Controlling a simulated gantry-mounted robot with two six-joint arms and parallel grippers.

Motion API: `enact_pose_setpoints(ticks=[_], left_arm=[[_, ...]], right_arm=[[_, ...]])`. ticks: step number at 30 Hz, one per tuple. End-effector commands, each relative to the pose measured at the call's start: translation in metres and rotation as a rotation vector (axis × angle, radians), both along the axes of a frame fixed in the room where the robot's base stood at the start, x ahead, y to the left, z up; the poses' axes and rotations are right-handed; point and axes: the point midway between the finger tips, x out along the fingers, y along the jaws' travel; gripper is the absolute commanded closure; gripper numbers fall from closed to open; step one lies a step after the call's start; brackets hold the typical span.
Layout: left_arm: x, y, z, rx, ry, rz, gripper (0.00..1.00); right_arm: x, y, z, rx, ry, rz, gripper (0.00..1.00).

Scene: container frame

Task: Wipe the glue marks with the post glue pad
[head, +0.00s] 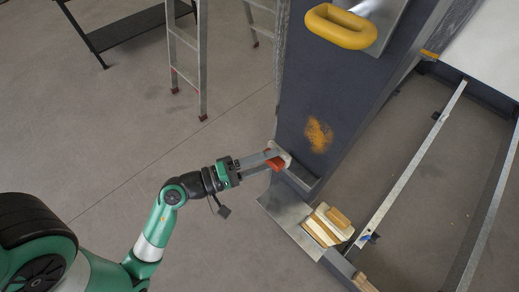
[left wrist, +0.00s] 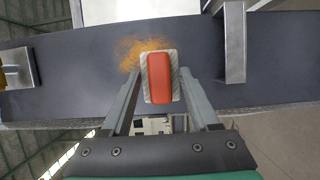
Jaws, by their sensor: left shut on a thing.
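The post glue pad has a red-orange handle on a pale base; it shows at the left gripper's tip in the head view (head: 276,163) and in the left wrist view (left wrist: 159,78). My left gripper (head: 271,160) is shut on its handle. An orange-brown glue mark (head: 319,135) lies on the dark grey post (head: 292,110), away from the pad in the head view. In the left wrist view the mark (left wrist: 133,50) shows beside the pad, which hides part of it. I cannot tell whether the pad touches the post. My right gripper is not in view.
A metal plate (head: 287,226) at the post's foot bears a pale and yellowish block-like stack (head: 327,225). A yellow handle (head: 341,27) is on a plate higher up the post. A ladder (head: 189,60) stands behind. Open floor lies left of the post.

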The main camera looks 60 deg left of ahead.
Motion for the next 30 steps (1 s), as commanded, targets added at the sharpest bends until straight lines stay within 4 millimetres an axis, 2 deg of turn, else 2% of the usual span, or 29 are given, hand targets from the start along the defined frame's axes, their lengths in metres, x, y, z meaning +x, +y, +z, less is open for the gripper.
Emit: enact_pose_setpoints(ticks=[8,21,30], left_arm=[[0.007,0.002,0.001,0.003,-0.007,-0.001,0.83],[0.053,0.013,0.001,0.003,-0.006,-0.001,0.83],[0.059,0.015,0.000,0.002,-0.004,0.001,0.83]], right_arm=[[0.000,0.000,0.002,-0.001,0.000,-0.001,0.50],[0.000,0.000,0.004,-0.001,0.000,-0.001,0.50],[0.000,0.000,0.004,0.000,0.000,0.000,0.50]])
